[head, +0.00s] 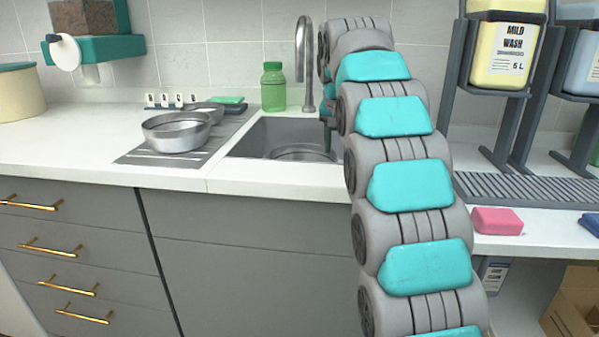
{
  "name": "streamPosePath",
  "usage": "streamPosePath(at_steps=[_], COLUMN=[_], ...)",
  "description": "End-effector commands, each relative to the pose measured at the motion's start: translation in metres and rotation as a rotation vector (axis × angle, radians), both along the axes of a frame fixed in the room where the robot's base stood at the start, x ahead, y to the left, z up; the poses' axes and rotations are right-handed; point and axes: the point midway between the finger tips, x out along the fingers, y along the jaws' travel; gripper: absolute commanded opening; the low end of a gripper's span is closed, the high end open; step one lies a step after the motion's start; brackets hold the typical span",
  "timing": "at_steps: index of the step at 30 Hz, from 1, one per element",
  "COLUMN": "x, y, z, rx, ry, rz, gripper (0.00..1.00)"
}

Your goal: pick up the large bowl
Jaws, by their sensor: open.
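A wide steel bowl (176,133) stands upright on the grey ribbed drainer left of the sink. A second, lower steel dish (205,112) sits just behind it, partly hidden. A round steel rim, which looks like another bowl (300,153), shows low in the sink, partly hidden by the sink's front edge. I cannot tell for sure which is the largest. My gripper (327,135) hangs at the right side of the sink, above the bowl there, mostly hidden behind my arm. It is open, and I see nothing held. Whether it touches the bowl is not visible.
The sink (255,138) has a tall faucet (304,60) behind it and a green bottle (273,88) at its back left. A green sponge (228,100) lies on the drainer. A pink sponge (497,220) and dispenser stands (485,120) are at right. The left counter is clear.

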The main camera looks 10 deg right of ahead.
Motion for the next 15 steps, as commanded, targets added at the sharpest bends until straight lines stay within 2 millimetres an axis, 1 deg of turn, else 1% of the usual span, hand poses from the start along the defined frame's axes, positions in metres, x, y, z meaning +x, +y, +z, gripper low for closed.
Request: streamPosePath(at_steps=[2, 8, 11, 15], x=[0.001, 0.006, 0.008, 0.016], y=[-0.001, -0.001, -0.001, -0.003], z=[-0.008, -0.015, -0.025, -0.043], rx=[0.0, -0.001, -0.001, -0.001], ry=[0.006, 0.0, 0.005, 0.004], rz=[-0.001, 0.0, -0.001, -0.001], gripper=[0.43, 0.43, 0.43, 0.43])
